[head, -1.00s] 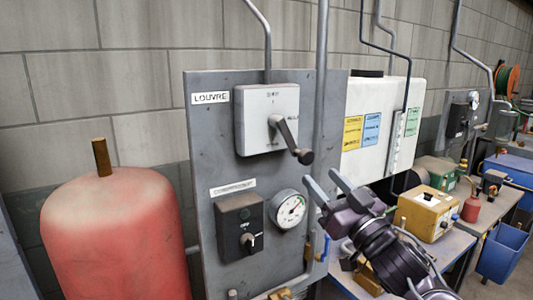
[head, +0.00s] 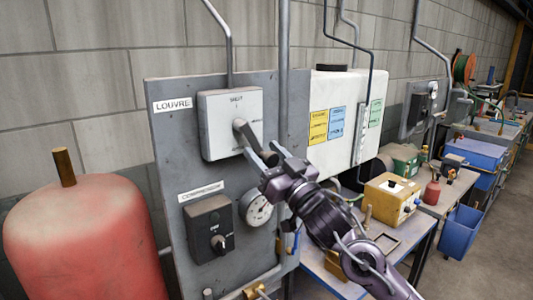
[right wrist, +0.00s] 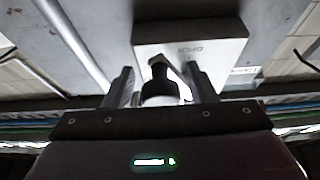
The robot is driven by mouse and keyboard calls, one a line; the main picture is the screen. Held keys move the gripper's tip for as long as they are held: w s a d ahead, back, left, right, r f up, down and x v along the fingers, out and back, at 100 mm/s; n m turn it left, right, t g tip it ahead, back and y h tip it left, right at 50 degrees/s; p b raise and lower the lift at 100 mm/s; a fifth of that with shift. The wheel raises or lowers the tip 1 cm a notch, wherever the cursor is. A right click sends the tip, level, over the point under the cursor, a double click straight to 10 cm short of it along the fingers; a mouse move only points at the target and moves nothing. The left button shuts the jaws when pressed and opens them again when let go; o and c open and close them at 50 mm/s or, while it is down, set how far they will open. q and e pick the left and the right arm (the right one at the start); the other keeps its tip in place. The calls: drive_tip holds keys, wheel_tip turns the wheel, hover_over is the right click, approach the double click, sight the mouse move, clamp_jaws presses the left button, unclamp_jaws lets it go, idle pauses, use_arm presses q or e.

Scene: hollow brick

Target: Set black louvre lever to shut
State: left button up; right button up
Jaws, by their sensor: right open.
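The louvre box (head: 230,124) is a pale grey switch box on the grey panel, beside a LOUVRE label (head: 173,104). SHUT is marked at its top. Its black lever (head: 246,137) slants down to the right from the pivot and ends in a dark knob. My right gripper (head: 262,152) is at the knob end, fingers open on either side of it. In the right wrist view the lever's round knob (right wrist: 160,90) sits between the two spread fingers, with the box (right wrist: 190,48) behind it. Contact cannot be told. My left gripper is out of view.
Below are a compressor switch (head: 210,230) and a round gauge (head: 256,208). A vertical pipe (head: 284,75) runs right of the box. A red tank (head: 85,240) stands at left. A white tank (head: 335,105) and a workbench are at right.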

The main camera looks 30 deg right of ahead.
clamp_jaws()
